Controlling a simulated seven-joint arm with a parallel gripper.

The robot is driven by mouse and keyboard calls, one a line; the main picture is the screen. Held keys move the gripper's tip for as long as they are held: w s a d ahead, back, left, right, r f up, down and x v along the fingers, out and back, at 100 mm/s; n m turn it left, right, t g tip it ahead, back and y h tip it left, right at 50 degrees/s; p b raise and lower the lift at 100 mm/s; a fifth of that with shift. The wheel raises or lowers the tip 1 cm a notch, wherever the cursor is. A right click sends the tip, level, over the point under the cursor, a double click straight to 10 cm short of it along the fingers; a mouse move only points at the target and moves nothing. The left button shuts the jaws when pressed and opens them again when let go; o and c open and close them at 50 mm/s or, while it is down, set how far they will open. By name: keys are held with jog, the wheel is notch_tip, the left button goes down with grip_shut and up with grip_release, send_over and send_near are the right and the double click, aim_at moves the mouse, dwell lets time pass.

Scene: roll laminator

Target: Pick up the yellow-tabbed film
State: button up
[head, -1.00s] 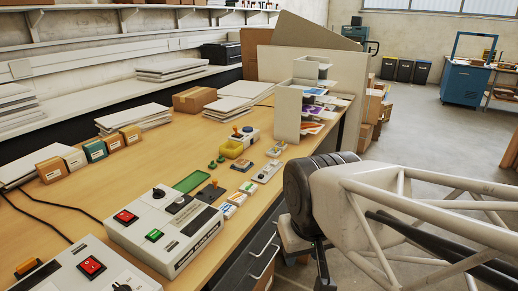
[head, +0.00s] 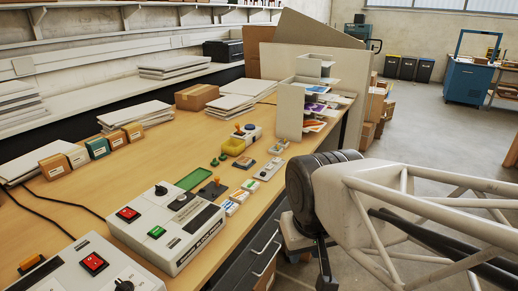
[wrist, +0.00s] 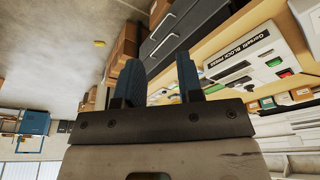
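I cannot pick out a yellow-tabbed film for certain. Several small flat packs (head: 240,196) lie near the table's front edge, right of the white press, too small for me to read any tab colour. More flat coloured sheets (head: 315,108) sit in the grey rack (head: 290,112) at the table's far end. In the wrist view my gripper (wrist: 157,68) shows two blue fingers, apart, with nothing between them. It is off the table's front side, with drawers and floor beyond it. My fingertips are not clear in the head view.
The white press (head: 168,228) and a second machine (head: 90,270) fill the near table. Drawers (head: 262,250) are below the front edge. Bare tabletop (head: 150,165) lies mid-table.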

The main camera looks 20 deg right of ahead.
jog(key=w+d+r+m, duration=0.1)
jog(key=w+d+r, duration=0.15)
jog(key=w, duration=1.15)
jog(key=w+d+r+m+g, duration=0.1)
jog(key=w+d+r+m, duration=0.15)
jog(key=w, duration=1.15)
jog(key=w+d+r+m, duration=0.1)
jog(key=w+d+r, duration=0.15)
jog(key=w, duration=1.05)
jog(key=w+d+f+m, duration=0.1)
jog(key=w+d+f, duration=0.3)
jog(key=w, duration=0.7)
jog(key=w+d+f+m+g, duration=0.1)
jog(key=w+d+f, duration=0.3)
jog(key=w+f, duration=0.4)
jog(key=w+d+f+m, duration=0.2)
jog(key=w+d+f, duration=0.3)
jog(key=w, duration=1)
jog(key=shift+w+f+g, duration=0.15)
jog(key=shift+f+g, duration=0.15)
jog(key=shift+f, duration=0.25)
jog(key=shift+w+d+f, duration=0.25)
jog(key=shift+w+f, duration=0.05)
jog(key=shift+f, duration=0.05)
jog(key=shift+f, duration=1.3)
